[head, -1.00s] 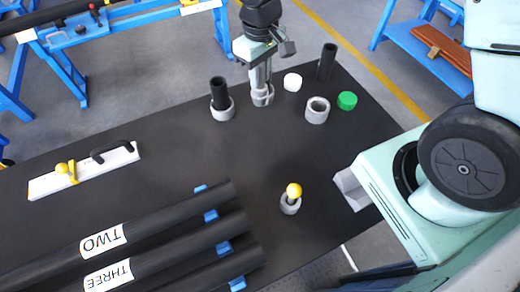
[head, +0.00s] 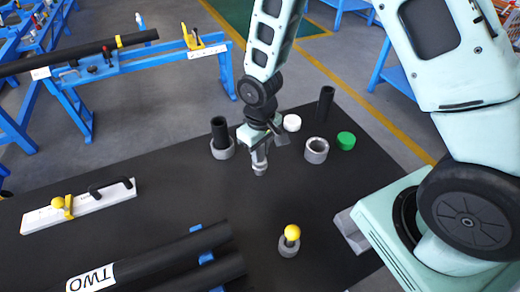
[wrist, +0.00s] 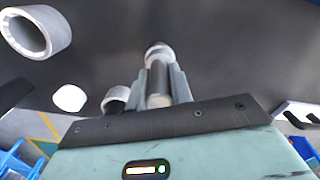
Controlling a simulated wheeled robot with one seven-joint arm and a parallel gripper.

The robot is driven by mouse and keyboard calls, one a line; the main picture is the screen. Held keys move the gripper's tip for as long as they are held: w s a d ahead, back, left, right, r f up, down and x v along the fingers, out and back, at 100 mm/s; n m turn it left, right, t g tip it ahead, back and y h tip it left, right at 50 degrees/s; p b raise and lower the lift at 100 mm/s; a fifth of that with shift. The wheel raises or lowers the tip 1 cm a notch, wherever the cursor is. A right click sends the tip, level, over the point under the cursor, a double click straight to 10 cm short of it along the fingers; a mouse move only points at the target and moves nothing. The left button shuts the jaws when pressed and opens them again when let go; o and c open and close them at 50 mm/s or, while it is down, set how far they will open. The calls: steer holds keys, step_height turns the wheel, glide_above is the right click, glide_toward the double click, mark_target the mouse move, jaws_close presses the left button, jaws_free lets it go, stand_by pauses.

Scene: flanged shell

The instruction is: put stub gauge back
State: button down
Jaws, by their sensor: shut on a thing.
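In the wrist view my gripper (wrist: 159,72) is shut on a slim upright cylinder, which I take as the stub gauge (wrist: 159,78). It has a dark middle and pale grey ends. Its lower end (head: 260,169) shows below the fingers in the head view. I cannot tell whether it touches the table. An empty grey ring (head: 316,150) stands to the right and shows large in the wrist view (wrist: 40,32). Another grey ring (wrist: 115,96) is partly hidden beside my fingers.
A black tube (head: 219,131) stands in a grey ring left of my gripper. A white cap (head: 292,122), green cap (head: 346,140) and black post (head: 326,103) are to the right. A yellow-balled piece (head: 290,238) and dark pipes (head: 165,258) are nearer.

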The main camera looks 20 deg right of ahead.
steer(key=shift+f, duration=0.2)
steer(key=shift+f, duration=0.15)
steer(key=c, duration=1.2)
jaws_free()
steer(key=shift+c, duration=0.2)
step_height(320, 180, up, 12)
steer(key=shift+s+r+b, duration=0.1)
steer(key=shift+b, duration=0.3)
steer(key=s+a+r+n, duration=0.1)
steer(key=s+a+r, duration=0.2)
steer(key=s, duration=0.7)
steer(key=s+a+r+n, duration=0.2)
steer(key=s+r, duration=0.3)
steer(key=s, duration=0.5)
steer(key=shift+a+y, duration=0.3)
steer(key=shift+a, duration=0.35)
